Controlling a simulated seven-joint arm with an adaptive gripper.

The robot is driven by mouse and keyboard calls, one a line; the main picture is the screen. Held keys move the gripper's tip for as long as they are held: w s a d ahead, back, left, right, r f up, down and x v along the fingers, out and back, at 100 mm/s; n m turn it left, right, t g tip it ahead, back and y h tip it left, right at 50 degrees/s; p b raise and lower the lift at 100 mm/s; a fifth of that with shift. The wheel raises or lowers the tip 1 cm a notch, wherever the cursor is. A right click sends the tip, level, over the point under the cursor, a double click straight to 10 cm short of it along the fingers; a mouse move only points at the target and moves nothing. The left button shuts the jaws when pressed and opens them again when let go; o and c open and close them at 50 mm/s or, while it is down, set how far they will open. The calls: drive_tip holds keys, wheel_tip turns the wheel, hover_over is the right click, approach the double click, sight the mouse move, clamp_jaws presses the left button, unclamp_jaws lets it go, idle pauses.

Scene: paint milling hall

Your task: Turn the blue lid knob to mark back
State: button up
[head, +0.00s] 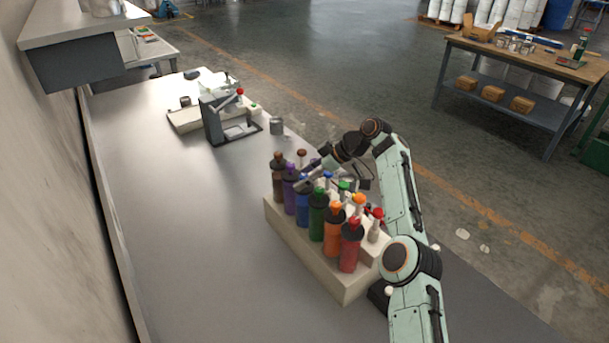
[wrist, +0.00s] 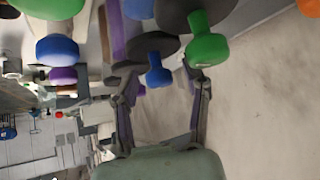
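The blue lid knob (wrist: 157,72) sits on a dark lid and shows near the top centre of the wrist view. My gripper (wrist: 162,88) is open, with one finger on each side of this knob; I cannot tell whether either finger touches it. In the head view, the blue bottle (head: 302,209) stands upright in the pale rack (head: 308,267), between the purple and green bottles. My gripper (head: 308,182) is at its top, and the bottle's knob is hidden there. No mark for the knob is readable in either view.
A green knob (wrist: 207,42) is close beside my right finger in the wrist view. A second blue knob (wrist: 57,50) and a purple knob (wrist: 62,75) lie left. The bench (head: 185,230) is clear left of the rack. A grey press-like device (head: 213,120) stands farther back.

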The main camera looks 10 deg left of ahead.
drive_tip(key=shift+r, duration=0.1)
drive_tip(key=v, duration=0.7)
drive_tip(key=shift+d+r, duration=0.2)
